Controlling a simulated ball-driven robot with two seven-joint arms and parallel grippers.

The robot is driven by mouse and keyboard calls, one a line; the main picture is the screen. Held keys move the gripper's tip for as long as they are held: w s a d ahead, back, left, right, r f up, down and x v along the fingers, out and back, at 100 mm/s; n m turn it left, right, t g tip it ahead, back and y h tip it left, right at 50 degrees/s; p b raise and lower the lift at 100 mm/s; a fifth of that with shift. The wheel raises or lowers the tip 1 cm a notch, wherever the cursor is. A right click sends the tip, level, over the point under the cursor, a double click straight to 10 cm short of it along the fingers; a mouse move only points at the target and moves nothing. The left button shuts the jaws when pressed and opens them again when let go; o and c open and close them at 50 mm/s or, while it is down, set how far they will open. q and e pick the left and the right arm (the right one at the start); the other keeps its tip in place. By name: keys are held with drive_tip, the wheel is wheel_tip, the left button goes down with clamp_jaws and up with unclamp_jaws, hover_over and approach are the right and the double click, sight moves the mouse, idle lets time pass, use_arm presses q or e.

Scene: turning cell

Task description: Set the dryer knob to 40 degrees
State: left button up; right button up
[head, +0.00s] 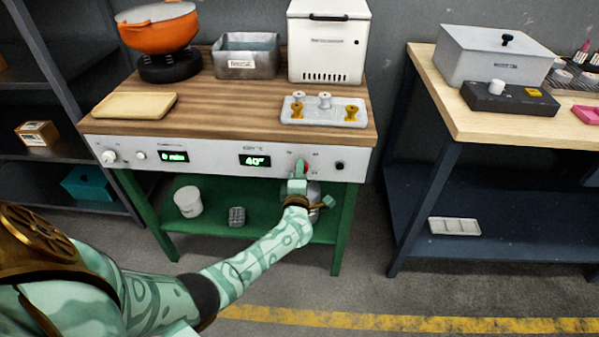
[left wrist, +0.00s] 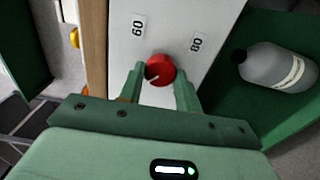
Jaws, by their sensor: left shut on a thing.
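The red dryer knob (head: 303,167) is on the white front panel (head: 205,153) of the wooden-topped bench. It also shows in the left wrist view (left wrist: 160,69), with a white pointer line and the labels 60 and 80 on the panel near it. A green display (head: 255,161) on the panel reads 40°. My left gripper (head: 298,178) is shut on the knob; in the left wrist view its two fingers (left wrist: 160,85) stand on either side of the knob. Other scale marks are partly hidden behind the gripper. My right gripper is not in view.
A second display (head: 174,157) reads 0 min, beside white knobs (head: 109,157). A black knob (head: 340,166) is right of the red one. A grey bottle (left wrist: 273,67) stands on the green lower shelf. A white dryer box (head: 327,45) and a tray of spools (head: 323,110) are on top.

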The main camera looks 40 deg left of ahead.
use_arm(q)
drive_tip(key=shift+f, duration=0.15)
idle(0.3)
drive_tip(key=o, duration=1)
drive_tip(key=shift+c, duration=0.2)
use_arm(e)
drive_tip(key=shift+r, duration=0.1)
use_arm(q)
drive_tip(key=p+v, duration=0.5)
drive_tip(key=v, duration=1.1)
drive_tip(key=shift+s, duration=0.2)
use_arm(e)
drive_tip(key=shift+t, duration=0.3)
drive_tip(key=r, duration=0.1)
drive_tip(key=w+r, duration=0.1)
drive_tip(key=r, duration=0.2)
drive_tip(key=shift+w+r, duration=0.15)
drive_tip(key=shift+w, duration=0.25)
use_arm(q)
drive_tip(key=shift+d, duration=0.1)
